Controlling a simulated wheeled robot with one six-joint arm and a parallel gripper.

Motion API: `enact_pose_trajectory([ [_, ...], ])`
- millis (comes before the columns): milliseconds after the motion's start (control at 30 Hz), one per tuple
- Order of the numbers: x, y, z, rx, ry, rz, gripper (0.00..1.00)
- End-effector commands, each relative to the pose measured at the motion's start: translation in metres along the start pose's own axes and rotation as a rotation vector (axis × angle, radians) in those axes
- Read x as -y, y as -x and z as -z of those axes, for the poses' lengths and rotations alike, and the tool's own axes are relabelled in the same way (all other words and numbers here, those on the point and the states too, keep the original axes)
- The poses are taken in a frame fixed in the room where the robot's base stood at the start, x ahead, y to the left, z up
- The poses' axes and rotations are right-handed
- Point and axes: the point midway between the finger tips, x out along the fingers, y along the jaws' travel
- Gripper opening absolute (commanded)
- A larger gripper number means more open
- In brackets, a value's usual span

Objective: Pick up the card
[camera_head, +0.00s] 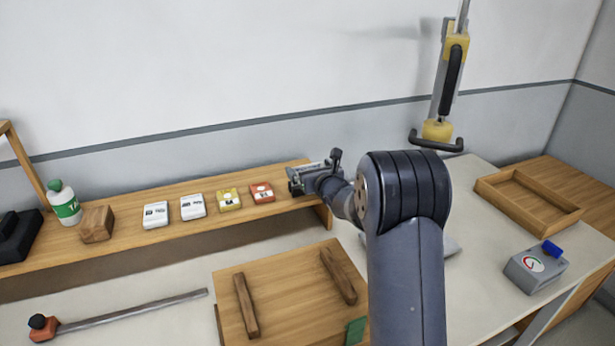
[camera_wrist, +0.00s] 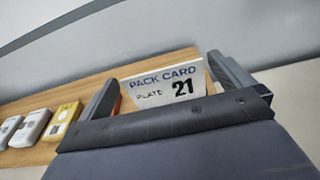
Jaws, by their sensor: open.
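The card (camera_wrist: 163,88) is white with the printed words "PACK CARD" and the number 21. In the wrist view it stands tilted up between the two fingers of my gripper (camera_wrist: 168,82). The fingers are apart, one on each side of the card. My gripper's front edge hides the card's lower part. In the head view my gripper (camera_head: 313,176) is over the right end of the wooden shelf (camera_head: 180,238), and I cannot make out the card there.
Left of my gripper on the shelf stand a red box (camera_head: 262,193), a yellow box (camera_head: 228,199) and two white boxes (camera_head: 192,206). A wooden board with two bars (camera_head: 290,298) lies below. A yellow hanging tool (camera_head: 447,85) is on the right.

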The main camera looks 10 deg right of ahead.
Motion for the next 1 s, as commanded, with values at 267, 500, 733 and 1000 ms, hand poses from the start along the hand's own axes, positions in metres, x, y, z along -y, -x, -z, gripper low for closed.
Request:
enact_pose_trajectory([
  [267,0.000,0.000,0.000,0.000,0.000,0.000,0.88],
  [500,0.000,0.001,0.000,0.000,0.000,0.000,0.69],
  [733,0.000,0.001,-0.002,0.001,0.001,0.000,0.69],
  [1000,0.000,0.007,-0.044,0.006,0.003,0.000,0.69],
])
